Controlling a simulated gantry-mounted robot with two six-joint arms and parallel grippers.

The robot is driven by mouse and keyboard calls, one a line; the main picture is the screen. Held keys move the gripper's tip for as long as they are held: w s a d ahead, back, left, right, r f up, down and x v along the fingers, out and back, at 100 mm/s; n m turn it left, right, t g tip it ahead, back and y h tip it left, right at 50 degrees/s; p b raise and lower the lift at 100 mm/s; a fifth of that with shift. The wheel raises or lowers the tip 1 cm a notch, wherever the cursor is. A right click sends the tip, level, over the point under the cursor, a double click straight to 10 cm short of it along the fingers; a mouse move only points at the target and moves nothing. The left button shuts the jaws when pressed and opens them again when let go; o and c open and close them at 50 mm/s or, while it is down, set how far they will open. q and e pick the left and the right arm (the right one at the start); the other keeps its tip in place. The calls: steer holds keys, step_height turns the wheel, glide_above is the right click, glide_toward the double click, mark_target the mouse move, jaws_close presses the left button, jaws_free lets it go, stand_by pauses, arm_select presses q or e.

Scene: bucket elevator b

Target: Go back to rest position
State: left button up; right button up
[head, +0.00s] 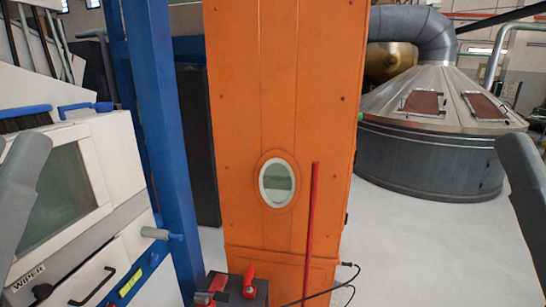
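Grey links of my two arms show at the left and right edges of the head view. Neither gripper is in view, so I cannot see whether they are open or hold anything. In front of me stands a tall orange bucket elevator casing (235,130) with an oval window (277,184) in its face.
A red pole (311,225) stands upright before the casing. A dark box with red parts (250,287) is at the bottom. A white cabinet (110,150) and blue post (165,120) are left. A large metal vat (430,160) stands back right; the floor (420,250) before it is clear.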

arm_select(q)
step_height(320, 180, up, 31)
steer(key=p, duration=2.8)
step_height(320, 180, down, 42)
steer(key=b, duration=4.2)
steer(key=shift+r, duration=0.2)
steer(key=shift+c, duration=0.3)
